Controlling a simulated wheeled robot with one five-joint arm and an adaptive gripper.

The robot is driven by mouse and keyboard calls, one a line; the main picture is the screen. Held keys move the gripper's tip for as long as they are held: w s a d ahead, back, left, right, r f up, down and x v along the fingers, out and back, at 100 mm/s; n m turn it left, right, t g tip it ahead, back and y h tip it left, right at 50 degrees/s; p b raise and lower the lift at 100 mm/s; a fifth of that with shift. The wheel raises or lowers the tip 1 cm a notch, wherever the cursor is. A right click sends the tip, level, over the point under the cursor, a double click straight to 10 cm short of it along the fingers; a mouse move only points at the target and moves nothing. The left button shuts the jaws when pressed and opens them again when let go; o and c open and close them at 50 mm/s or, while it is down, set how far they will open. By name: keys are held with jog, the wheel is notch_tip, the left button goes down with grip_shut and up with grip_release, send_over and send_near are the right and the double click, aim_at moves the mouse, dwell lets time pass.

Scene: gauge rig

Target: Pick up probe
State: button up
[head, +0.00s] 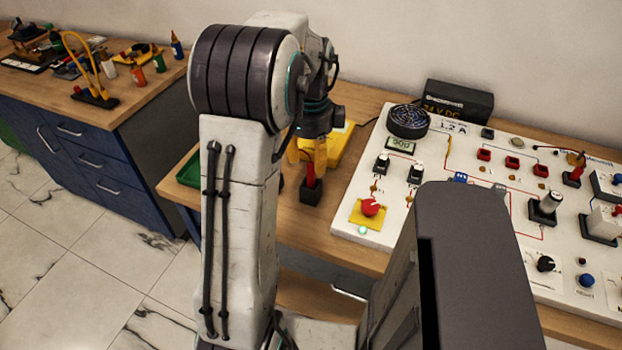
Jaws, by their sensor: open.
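A red probe (310,176) stands upright in a small black holder (311,194) on the wooden bench, left of the white panel. My gripper (307,160) points down from the end of my arm, with its orange fingers apart around or just above the top of the probe. I cannot tell whether the fingers touch it. My own arm hides part of the gripper and the bench to its left. Another red probe-like piece (574,175) stands in a black base on the right side of the panel.
A yellow device (343,143) lies behind my gripper. The white panel (350,215) with knobs and switches fills the right, with a black power supply (458,103) behind it. A green tray (187,168) is partly hidden by my arm. Bare bench shows before the holder.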

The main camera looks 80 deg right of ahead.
aim_at(312, 176)
jog(key=shift+d+f, duration=0.1)
jog(key=shift+f, duration=3.15)
grip_shut()
